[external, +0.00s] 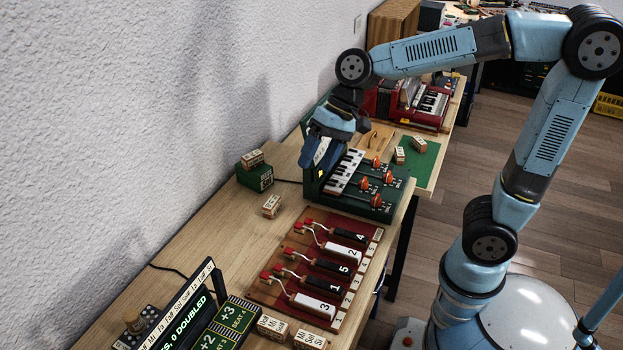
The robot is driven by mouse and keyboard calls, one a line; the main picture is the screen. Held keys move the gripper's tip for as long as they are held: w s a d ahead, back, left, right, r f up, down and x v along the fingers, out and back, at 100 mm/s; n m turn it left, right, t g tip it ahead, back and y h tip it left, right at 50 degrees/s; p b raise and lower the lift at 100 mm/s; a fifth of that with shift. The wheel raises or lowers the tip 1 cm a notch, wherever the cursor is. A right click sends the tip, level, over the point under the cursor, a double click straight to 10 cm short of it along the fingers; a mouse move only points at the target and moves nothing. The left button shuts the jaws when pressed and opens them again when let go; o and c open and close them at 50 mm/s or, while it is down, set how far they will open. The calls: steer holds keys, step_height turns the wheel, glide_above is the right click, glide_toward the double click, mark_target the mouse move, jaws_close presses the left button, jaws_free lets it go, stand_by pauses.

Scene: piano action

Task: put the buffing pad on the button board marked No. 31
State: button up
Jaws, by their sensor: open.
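My gripper (320,158) is open, pointing down over the left end of a green keyboard unit (378,215) with white and black keys and orange knobs. I cannot tell whether it touches the unit. Behind it, a red accordion-like instrument (432,105) with keys sits on the far part of the bench, partly hidden by my arm. I cannot make out a buffing pad or a marking No. 31; both may be hidden or too small.
A dark red board (262,292) with numbered black and white keys lies in front of the keyboard unit. Lettered wooden blocks (271,206) stand on the bench (205,262), some on a green mat (424,165). A lit scoreboard (180,318) is at the near end. The wall bounds the left.

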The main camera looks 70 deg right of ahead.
steer(key=s+d+f+n+t+h, duration=0.1)
steer(key=s+d+n+h, duration=0.4)
steer(key=s+d, duration=0.8)
steer(key=s+t, duration=0.1)
steer(key=s, duration=0.3)
steer(key=shift+s+d+f+n+t, duration=0.15)
steer(key=shift+s+d+n+t, duration=0.15)
steer(key=shift+s+d, duration=0.1)
